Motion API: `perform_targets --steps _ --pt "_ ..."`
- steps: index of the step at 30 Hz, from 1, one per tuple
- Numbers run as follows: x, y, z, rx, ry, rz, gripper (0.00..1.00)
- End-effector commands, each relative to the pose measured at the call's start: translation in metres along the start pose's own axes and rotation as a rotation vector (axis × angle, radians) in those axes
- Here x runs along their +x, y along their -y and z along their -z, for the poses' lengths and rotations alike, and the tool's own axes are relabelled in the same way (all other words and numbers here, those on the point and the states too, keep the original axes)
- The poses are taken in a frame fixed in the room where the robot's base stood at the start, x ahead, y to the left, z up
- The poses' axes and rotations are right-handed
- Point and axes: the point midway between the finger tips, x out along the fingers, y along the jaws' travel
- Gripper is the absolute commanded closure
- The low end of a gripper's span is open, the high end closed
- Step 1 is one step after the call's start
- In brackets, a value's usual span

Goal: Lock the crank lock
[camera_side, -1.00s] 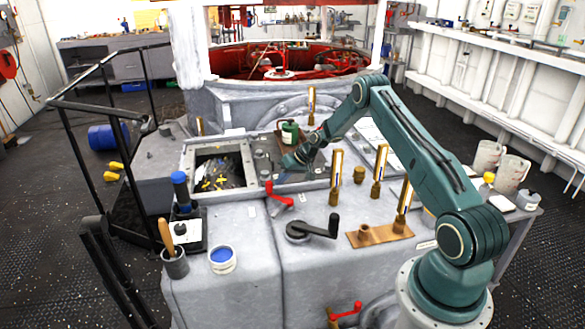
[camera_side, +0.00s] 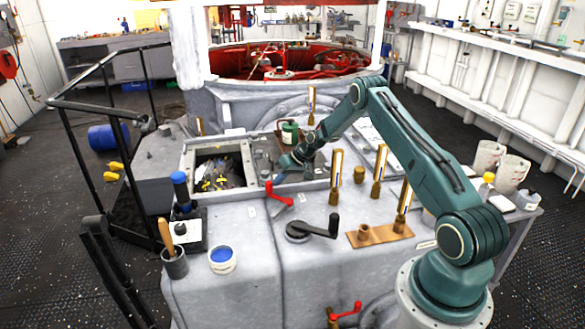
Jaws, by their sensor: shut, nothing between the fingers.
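A black crank (camera_side: 312,230) with a round base and an upright knob at its right end sits on the grey deck top. A smaller red crank handle (camera_side: 279,196) stands behind it, to its left. Which of the two is the crank lock, I cannot tell from this view. My gripper (camera_side: 276,181) is shut and empty, pointing down and left just behind the red handle. It looks close to the handle; I cannot tell whether they touch. The black crank is clear of my gripper.
An open hatch (camera_side: 222,172) with tools inside lies left of my gripper. Tall brass posts (camera_side: 336,178) stand to the right, near my arm. A green canister (camera_side: 289,132) is behind. A cup (camera_side: 174,262) and a white tub (camera_side: 222,260) stand at front left.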

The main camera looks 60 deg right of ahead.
Motion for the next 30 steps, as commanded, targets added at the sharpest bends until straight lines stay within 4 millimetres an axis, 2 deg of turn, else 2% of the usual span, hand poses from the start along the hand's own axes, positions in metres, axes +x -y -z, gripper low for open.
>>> perform_targets --steps 11,30 --pt "0.003 0.004 -0.001 -0.053 0.029 0.03 1.0" --pt "0.011 0.023 -0.004 -0.294 0.157 0.158 1.0"
